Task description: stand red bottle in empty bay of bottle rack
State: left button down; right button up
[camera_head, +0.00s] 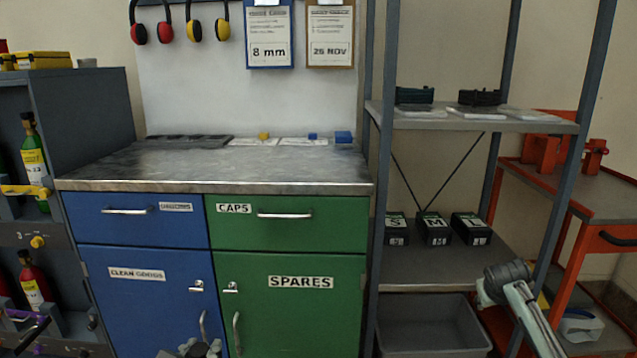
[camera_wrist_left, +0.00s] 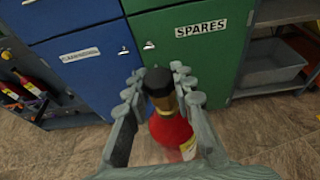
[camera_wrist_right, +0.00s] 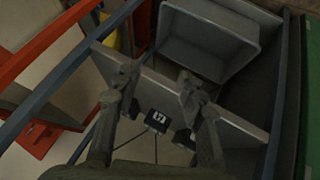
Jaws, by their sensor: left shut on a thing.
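A red bottle (camera_wrist_left: 170,130) with a black cap and a yellow label is in the left wrist view. My left gripper (camera_wrist_left: 158,86) is shut around its neck, with the bottle in front of the cupboards. In the head view only a bit of the left gripper (camera_head: 192,349) shows at the bottom edge. The grey bottle rack (camera_head: 85,110) stands at the left and holds a green bottle (camera_head: 34,158) above and another red bottle (camera_head: 33,282) below. I cannot make out the empty bay. My right gripper (camera_wrist_right: 160,90) is open and empty, near the shelving.
A steel-topped bench (camera_head: 230,165) with blue and green cupboards stands beside the rack. Grey shelving (camera_head: 440,262) with dark boxes and a grey bin (camera_head: 430,325) is to the right. An orange cart (camera_head: 606,200) is at the far right. The floor (camera_wrist_left: 265,135) before the cupboards looks clear.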

pick_arm(q)
jog(key=shift+r, duration=0.2)
pick_arm(e)
jog(key=s+a+f+g+y, duration=0.1)
jog(key=s+a+f, duration=0.2)
jog(key=s+f, duration=0.25)
jog(key=s+a+f+n, duration=0.1)
jog(key=s+a+f, duration=0.2)
jog(key=s+f, duration=0.3)
jog(key=s+a+f+g+y, duration=0.1)
jog(key=s+a+f, duration=0.25)
jog(key=s, duration=0.35)
jog(key=s+a+f+g, duration=0.1)
jog(key=s+a+f, duration=0.1)
jog(key=s, duration=0.8)
jog(key=s+a+f+g+y, duration=0.1)
jog(key=s+a+f, duration=0.2)
jog(key=s, duration=0.8)
jog(key=shift+f, duration=0.25)
